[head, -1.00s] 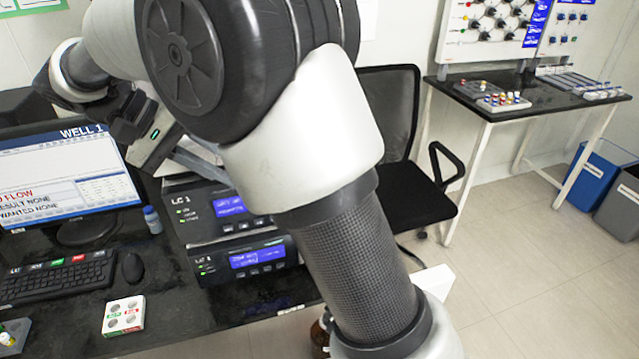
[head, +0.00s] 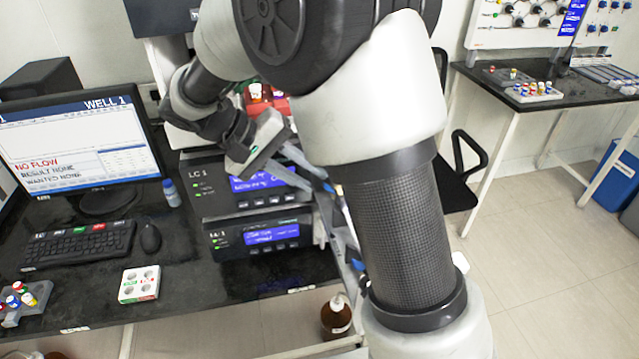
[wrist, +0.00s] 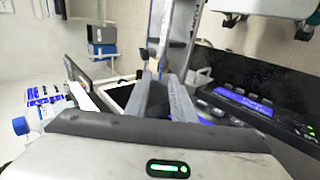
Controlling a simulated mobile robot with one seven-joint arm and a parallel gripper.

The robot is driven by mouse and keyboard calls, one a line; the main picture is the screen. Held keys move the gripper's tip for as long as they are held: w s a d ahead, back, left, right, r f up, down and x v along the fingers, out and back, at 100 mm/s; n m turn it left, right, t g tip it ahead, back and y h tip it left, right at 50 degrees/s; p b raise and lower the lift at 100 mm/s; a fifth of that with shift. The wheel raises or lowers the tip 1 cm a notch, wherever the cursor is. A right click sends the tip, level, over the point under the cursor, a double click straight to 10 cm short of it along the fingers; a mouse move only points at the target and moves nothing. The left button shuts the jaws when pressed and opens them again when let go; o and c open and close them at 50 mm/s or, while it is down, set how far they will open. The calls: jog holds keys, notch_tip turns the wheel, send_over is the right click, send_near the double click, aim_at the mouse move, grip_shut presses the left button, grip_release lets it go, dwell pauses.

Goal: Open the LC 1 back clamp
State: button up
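The LC 1 unit (head: 205,178) is a dark box with a blue display and the label LC 1, stacked on a similar unit. A narrow metal rail with small blue parts (head: 340,205) runs along the stack's right side, partly behind my arm. I cannot make out which part is the back clamp. My gripper (head: 312,180) is in front of the LC 1 unit's upper right, its fingers pointing toward that side. In the wrist view its two grey fingers (wrist: 162,78) are apart and appear empty, with a vertical metal post (wrist: 163,30) just beyond them.
A second unit (head: 225,238) sits below LC 1. Left are a monitor (head: 80,150), keyboard (head: 75,245), mouse (head: 150,237) and a small blue-capped bottle (head: 172,192). A white vial block (head: 139,284) lies in front. A brown bottle (head: 337,316) stands low beside the bench.

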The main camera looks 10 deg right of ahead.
jog(key=shift+x, duration=1.85)
grip_shut()
jog(key=shift+r, duration=0.1)
